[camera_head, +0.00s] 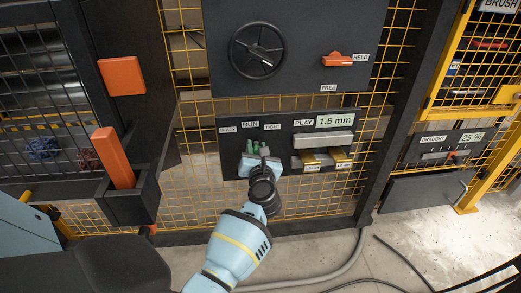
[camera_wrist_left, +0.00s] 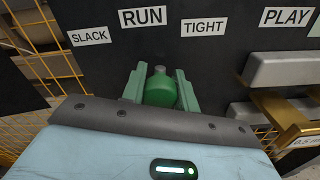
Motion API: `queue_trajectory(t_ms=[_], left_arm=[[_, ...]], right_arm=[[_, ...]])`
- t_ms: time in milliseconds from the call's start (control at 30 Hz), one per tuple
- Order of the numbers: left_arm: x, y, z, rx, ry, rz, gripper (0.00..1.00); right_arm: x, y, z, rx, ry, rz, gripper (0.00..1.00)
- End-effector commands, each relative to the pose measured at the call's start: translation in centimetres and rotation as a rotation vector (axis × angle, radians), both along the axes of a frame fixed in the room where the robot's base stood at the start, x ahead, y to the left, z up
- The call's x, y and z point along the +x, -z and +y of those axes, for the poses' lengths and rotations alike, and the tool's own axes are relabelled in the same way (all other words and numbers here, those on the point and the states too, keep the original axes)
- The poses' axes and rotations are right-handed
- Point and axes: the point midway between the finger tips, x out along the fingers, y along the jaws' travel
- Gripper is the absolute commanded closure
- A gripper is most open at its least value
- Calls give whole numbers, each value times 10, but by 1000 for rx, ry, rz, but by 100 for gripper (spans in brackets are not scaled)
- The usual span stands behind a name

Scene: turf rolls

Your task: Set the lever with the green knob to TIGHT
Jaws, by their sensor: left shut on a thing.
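The green knob (camera_wrist_left: 160,92) of the lever sits between the two green fingers of my left gripper (camera_wrist_left: 160,88) in the left wrist view. The fingers are shut on its sides. Above it are the labels SLACK (camera_wrist_left: 90,37), RUN (camera_wrist_left: 142,16) and TIGHT (camera_wrist_left: 204,27). The knob appears below and between RUN and TIGHT in this view. In the head view my left gripper (camera_head: 257,148) is at the dark panel below these labels, and its wrist hides much of the lever. My right gripper is not in view.
A display (camera_head: 335,120) beside PLAY reads 1.5 mm. Grey bars and brass-coloured blocks (camera_head: 309,158) project from the panel to the right of my gripper. Above are a black handwheel (camera_head: 257,50) and an orange handle (camera_head: 338,59) near HELD. An orange post (camera_head: 113,157) stands at left.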

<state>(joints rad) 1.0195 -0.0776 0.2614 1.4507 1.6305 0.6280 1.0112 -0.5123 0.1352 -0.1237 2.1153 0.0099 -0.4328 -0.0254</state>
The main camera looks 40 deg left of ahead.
Motion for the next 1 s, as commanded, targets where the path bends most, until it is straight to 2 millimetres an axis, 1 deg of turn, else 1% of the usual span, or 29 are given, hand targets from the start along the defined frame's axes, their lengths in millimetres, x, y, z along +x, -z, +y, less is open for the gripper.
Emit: queue_trajectory(t_ms=[33,100,300,667,700,867,1000], left_arm=[[2,0,1,13,2,21,100],[10,1,-5,68,3,89,100],[23,10,-18,184,3,223,100],[26,12,-20,211,3,252,100],[26,12,-20,211,4,252,69],[26,11,-19,211,3,251,48],[26,11,-19,210,1,250,48]], right_arm=[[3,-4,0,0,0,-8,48],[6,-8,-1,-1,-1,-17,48],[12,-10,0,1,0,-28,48],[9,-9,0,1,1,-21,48],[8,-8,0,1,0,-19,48],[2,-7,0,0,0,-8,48],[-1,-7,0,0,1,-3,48]])
